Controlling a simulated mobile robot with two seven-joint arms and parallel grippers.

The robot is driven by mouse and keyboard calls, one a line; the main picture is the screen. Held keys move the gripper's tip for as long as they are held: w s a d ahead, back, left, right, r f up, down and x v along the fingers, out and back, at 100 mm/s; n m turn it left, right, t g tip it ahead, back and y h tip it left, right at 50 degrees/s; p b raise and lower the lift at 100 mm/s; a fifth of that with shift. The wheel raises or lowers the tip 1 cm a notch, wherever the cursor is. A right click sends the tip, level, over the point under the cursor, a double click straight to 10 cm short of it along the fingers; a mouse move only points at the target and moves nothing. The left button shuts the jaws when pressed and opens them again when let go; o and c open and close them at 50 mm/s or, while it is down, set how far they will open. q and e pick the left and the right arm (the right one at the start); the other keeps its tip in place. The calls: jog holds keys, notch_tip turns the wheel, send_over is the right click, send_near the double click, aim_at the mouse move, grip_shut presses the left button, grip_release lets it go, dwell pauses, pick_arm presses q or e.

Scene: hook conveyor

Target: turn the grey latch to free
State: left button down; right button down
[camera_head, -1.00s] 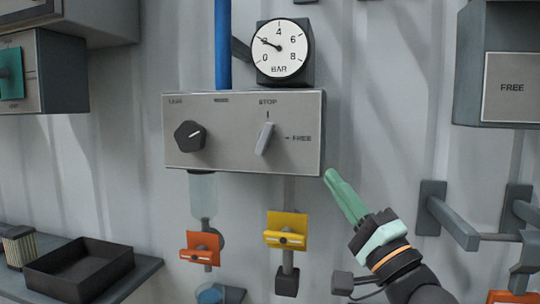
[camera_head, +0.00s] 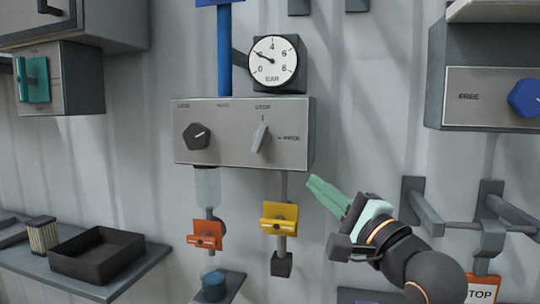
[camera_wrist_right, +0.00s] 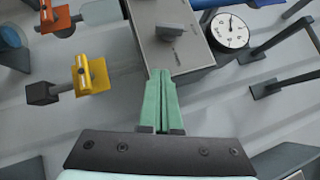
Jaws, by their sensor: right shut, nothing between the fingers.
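The grey latch (camera_head: 261,138) is a light grey lever on the front of the middle grey panel (camera_head: 225,147). It stands nearly upright, towards the STOP mark above it; the FREE mark is to its right. In the right wrist view the latch (camera_wrist_right: 167,33) shows small on the panel, beyond the fingertips. My right gripper (camera_head: 312,183) has green fingers, shut and empty, just below the panel's lower right corner and apart from the latch. The closed fingers also show in the right wrist view (camera_wrist_right: 161,75). My left gripper is out of view.
A black knob (camera_head: 196,137) is left of the latch. A pressure gauge (camera_head: 273,62) is above the panel. Yellow (camera_head: 280,218) and orange (camera_head: 207,235) valve handles hang below. A box with a blue knob (camera_head: 525,98) is at right; a black tray (camera_head: 97,256) at lower left.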

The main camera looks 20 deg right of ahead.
aim_at(262, 146)
jog(key=shift+w+r, duration=0.1)
